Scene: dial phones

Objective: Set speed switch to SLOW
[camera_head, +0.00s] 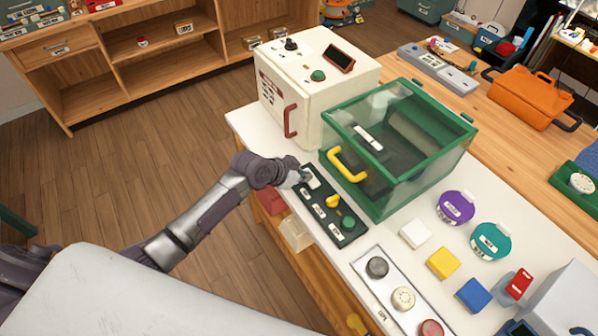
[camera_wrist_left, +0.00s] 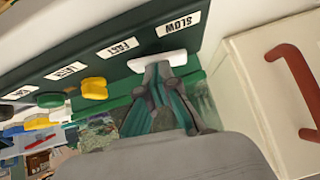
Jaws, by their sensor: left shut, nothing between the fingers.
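The dark green control panel (camera_head: 325,214) lies on the white table in front of the green-framed clear box. My left gripper (camera_head: 303,178) is at the panel's far end, by the white switch. In the left wrist view its shut fingertips (camera_wrist_left: 160,72) are at the switch, seemingly touching it; nothing is between them. The switch's exact setting is hard to tell. My right gripper is not in view.
A yellow knob (camera_wrist_left: 94,88) and a green button (camera_head: 348,223) sit farther along the panel. The clear box (camera_head: 395,150) with a yellow handle stands close behind it. A white cabinet (camera_head: 320,85) with a red handle is close beyond the panel's far end.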

